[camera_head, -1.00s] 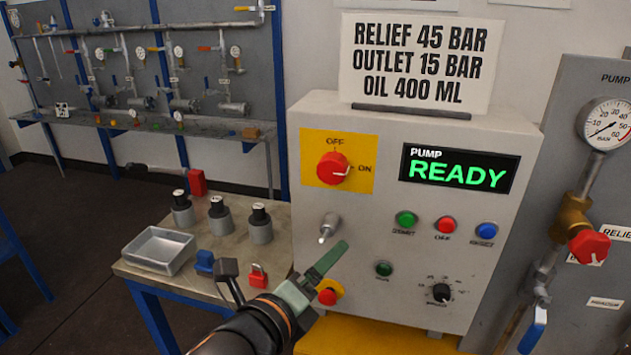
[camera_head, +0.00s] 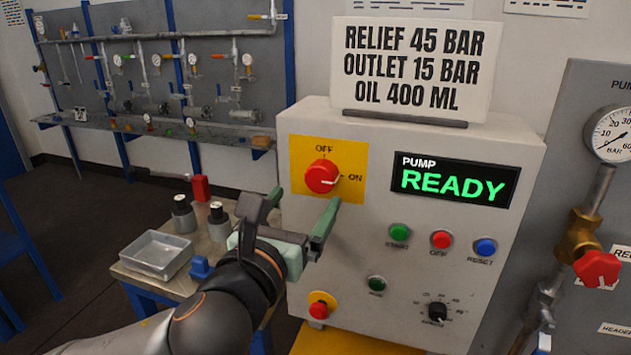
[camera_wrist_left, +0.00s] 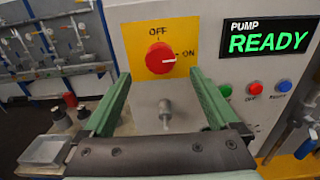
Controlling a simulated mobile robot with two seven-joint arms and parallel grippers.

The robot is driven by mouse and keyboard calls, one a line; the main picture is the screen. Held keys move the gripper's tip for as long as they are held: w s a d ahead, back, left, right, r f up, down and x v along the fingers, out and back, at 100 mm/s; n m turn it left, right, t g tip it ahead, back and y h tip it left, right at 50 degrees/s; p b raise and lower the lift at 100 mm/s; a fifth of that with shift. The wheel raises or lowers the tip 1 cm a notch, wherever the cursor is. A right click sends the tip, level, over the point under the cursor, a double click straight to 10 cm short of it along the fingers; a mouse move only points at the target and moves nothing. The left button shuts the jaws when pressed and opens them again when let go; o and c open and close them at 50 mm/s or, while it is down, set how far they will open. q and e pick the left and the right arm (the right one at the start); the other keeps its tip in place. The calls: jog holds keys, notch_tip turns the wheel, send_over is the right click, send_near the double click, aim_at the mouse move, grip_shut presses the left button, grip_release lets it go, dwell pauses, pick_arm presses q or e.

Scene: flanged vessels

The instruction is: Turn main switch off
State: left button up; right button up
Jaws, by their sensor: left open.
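The main switch (camera_head: 322,177) is a red rotary knob on a yellow plate (camera_head: 355,157) marked OFF at the top and ON at the right. Its pale pointer line faces ON. It also shows in the left wrist view (camera_wrist_left: 160,58), ahead of and between the finger directions. My left gripper (camera_head: 300,218) is open and empty, in front of the panel, below the switch and apart from it. Its green fingers (camera_wrist_left: 159,98) are spread wide in the left wrist view. My right gripper is out of view.
The panel has a display reading PUMP READY (camera_head: 455,178), several buttons and a red stop button (camera_head: 322,304) below. A metal stub (camera_wrist_left: 166,108) sticks out under the switch. A side table with a clear tray (camera_head: 156,254) and dark-capped bottles (camera_head: 184,214) stands left.

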aim_at(319, 180)
pick_arm(q)
jog(key=x, duration=0.6)
jog(key=shift+w+d, duration=0.1)
jog(key=shift+w, duration=0.2)
jog(key=c, duration=1.4)
